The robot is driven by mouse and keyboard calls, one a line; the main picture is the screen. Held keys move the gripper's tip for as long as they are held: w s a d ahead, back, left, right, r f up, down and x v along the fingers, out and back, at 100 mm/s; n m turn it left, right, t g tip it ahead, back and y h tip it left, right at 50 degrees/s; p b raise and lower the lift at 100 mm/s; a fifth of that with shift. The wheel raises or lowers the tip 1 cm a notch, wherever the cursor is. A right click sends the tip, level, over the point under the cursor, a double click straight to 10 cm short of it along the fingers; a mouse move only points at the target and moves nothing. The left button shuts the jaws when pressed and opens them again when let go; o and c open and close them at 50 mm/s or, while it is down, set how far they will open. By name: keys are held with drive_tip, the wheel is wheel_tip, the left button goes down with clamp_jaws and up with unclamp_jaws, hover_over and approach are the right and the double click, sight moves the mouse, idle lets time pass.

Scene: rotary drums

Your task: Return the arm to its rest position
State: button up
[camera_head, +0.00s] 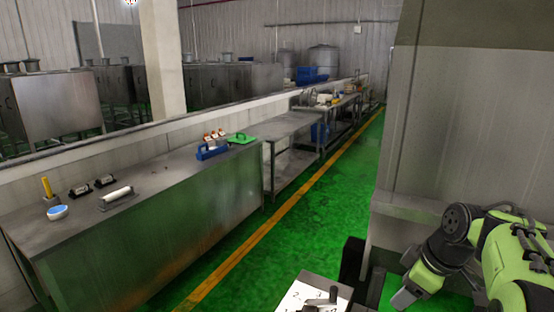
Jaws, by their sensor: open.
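My arm (455,250), lime green with dark grey joints, shows at the lower right. It is bent: one thick link comes up from the right edge to a dark joint, and a shorter part slopes down to the left towards the bottom edge. I cannot make out gripper fingers; the end of the arm is not clearly shown. Nothing seen is held by the arm.
A long steel counter (150,225) at the left bears a blue carrier (212,152) with bottles, a green tray (242,139), a roller (117,197) and a blue-white brush (57,212). The green floor (300,215) is clear.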

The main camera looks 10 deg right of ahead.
drive_tip(key=s+a+r+m+h, duration=0.1)
drive_tip(key=s+a+r+m, duration=0.15)
drive_tip(key=a, duration=0.45)
drive_tip(key=s+a+r+m, duration=0.1)
drive_tip(key=s+a, duration=0.3)
drive_tip(key=a, duration=0.4)
drive_tip(key=s+a+f+m+t, duration=0.1)
drive_tip(key=s+a+m, duration=0.1)
drive_tip(key=s, duration=0.3)
drive_tip(key=s+a+f+m, duration=0.2)
drive_tip(key=s, duration=0.3)
drive_tip(key=shift+s+a+f+t, duration=0.25)
drive_tip(key=shift+s+f+t, duration=0.05)
drive_tip(key=shift+t, duration=0.1)
